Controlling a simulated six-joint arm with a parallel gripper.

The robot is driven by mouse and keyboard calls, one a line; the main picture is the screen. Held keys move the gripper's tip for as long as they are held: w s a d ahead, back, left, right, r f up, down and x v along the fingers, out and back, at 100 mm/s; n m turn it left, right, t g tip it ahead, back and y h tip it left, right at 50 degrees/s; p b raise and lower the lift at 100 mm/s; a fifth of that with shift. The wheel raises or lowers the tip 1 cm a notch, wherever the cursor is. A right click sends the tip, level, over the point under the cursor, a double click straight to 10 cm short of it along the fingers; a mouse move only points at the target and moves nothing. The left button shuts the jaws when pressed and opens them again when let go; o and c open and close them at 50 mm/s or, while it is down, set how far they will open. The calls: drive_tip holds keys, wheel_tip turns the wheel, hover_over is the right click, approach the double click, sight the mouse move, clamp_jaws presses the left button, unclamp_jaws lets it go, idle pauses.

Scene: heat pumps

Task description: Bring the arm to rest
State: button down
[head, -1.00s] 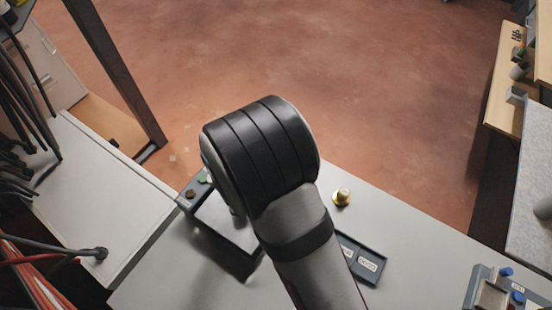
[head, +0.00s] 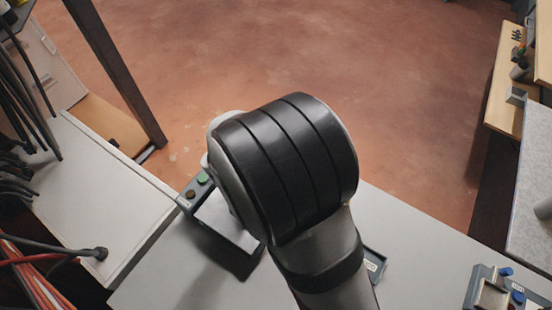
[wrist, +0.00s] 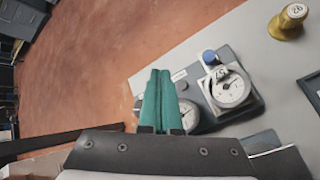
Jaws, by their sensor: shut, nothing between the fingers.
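My gripper (wrist: 159,80) shows in the wrist view as two teal fingers pressed together, with nothing between them. In that view the fingers overlap the left part of a grey device (wrist: 215,95) with round dials and a blue knob (wrist: 208,56); I cannot tell the height between them. In the head view my arm's dark, ribbed joint fills the middle and hides my gripper.
A box with buttons (head: 194,192) stands at the worktable's (head: 430,250) left edge. A dark tray (head: 376,262) is partly behind my arm. A device with blue knobs (head: 500,292) is at lower right. A brass piece (wrist: 288,22) shows in the wrist view.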

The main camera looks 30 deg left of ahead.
drive_tip(key=d+r+m+g+h, duration=0.25)
drive_tip(key=d+r+m, duration=0.4)
drive_tip(key=d, duration=0.65)
drive_tip(key=d+r+m+g+h, duration=0.2)
drive_tip(key=d+r+m+h, duration=0.15)
drive_tip(key=d+m, duration=0.85)
drive_tip(key=s+d+m+g+y, duration=0.1)
drive_tip(key=s+d+m+g, duration=0.1)
drive_tip(key=s+d+m, duration=0.3)
drive_tip(key=s+d+m+g+y, duration=0.25)
drive_tip(key=s+d+m, duration=0.2)
drive_tip(key=s, duration=0.35)
drive_tip(key=s+a+r+m+y, duration=0.1)
drive_tip(key=s+a+m+y, duration=0.2)
drive_tip(key=s+a+m, duration=0.1)
drive_tip(key=shift+s+a+r+m, duration=0.2)
drive_tip(key=shift+s+r+m, duration=0.15)
drive_tip(key=shift+s+m, duration=0.45)
drive_tip(key=shift+w, duration=0.15)
